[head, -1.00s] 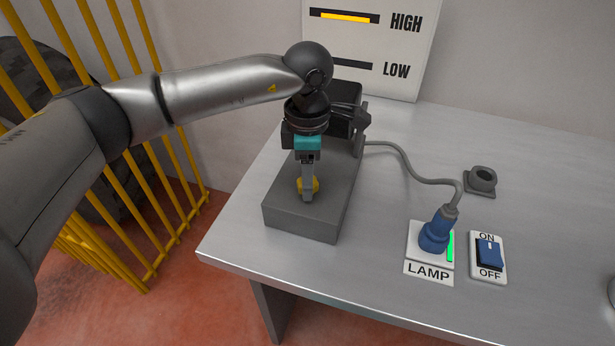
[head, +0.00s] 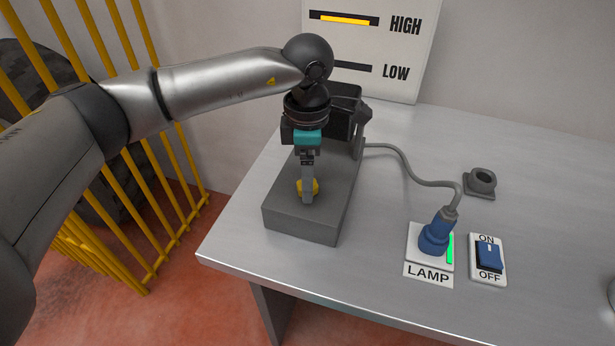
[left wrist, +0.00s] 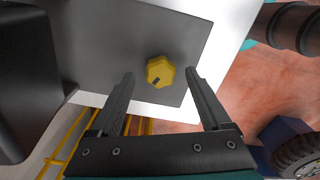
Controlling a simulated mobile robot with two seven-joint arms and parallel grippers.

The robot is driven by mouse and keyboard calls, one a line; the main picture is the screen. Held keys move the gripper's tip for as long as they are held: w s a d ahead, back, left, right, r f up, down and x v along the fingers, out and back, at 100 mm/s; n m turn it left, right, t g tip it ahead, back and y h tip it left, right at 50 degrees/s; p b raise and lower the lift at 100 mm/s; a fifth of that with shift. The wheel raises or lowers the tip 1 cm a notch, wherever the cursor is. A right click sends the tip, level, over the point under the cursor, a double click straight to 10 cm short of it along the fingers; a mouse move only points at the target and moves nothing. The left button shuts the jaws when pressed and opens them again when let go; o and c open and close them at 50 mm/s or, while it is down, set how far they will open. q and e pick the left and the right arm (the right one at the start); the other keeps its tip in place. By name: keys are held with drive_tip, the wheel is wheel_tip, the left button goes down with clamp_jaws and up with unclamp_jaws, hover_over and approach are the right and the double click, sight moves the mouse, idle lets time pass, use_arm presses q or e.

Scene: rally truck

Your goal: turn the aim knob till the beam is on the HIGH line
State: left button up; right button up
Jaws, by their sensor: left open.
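The yellow aim knob (head: 314,186) sits on top of the grey lamp base (head: 290,222). In the left wrist view the knob (left wrist: 161,71) has a dark mark on its lower left part. My left gripper (head: 307,198) points down at the knob; in the wrist view its open fingers (left wrist: 160,75) stand on either side of the knob, with gaps. The black lamp (head: 343,118) is partly hidden behind my arm. On the white board (head: 390,45) a yellow beam (head: 345,19) lies on the HIGH line; the LOW line (head: 355,68) is dark. My right gripper is not in view.
A blue plug (head: 435,235) sits in the LAMP socket, beside a green light. An ON/OFF switch (head: 489,256) is to its right. A grey cable (head: 410,165) runs to the lamp. A yellow barred fence (head: 165,190) stands left of the table (head: 540,180).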

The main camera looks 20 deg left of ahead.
use_arm(q)
wheel_tip(320, 180, up, 14)
drive_tip(key=p, duration=0.1)
drive_tip(key=shift+f, duration=0.1)
idle(0.4)
